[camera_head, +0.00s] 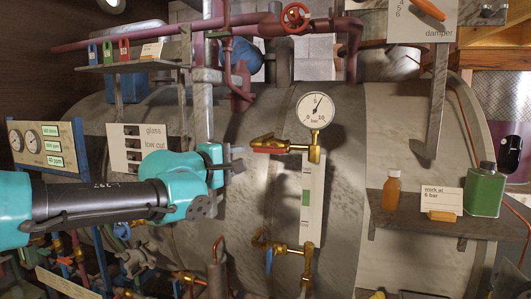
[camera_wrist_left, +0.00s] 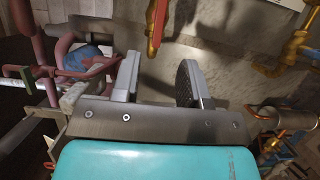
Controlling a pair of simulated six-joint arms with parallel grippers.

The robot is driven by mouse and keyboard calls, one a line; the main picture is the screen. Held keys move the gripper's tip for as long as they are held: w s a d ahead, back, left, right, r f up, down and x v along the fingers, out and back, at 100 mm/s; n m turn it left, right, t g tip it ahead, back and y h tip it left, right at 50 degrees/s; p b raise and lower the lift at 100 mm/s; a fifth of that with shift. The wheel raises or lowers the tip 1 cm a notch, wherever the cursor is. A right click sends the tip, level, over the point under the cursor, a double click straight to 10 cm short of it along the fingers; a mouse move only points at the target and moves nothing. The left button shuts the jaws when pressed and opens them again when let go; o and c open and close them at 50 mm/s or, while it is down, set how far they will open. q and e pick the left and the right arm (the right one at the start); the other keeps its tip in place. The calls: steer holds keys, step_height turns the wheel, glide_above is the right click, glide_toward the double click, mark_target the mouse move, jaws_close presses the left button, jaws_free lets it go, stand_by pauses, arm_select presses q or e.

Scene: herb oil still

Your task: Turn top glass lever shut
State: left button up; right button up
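The top glass lever (camera_head: 270,150) has a red handle and lies about level, pointing left from the brass fitting above the gauge glass (camera_head: 312,200). My left gripper (camera_head: 240,159) is just left of the lever's end, open and empty, apart from it. In the left wrist view the two fingers of the gripper (camera_wrist_left: 158,64) stand wide apart. The red and brass lever (camera_wrist_left: 156,28) shows ahead of the gap between them, at the top edge. My right gripper is in neither view.
A round pressure gauge (camera_head: 317,110) stands above the top fitting. A lower brass fitting (camera_head: 306,258) with a blue lever (camera_head: 268,261) is below. A shelf (camera_head: 400,217) holds an amber bottle (camera_head: 391,190) and a green can (camera_head: 485,192). Red pipes cross above.

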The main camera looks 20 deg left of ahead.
mark_target(267, 151)
arm_select(q)
steer(key=x, duration=1.1)
steer(key=shift+c, duration=0.4)
jaws_close()
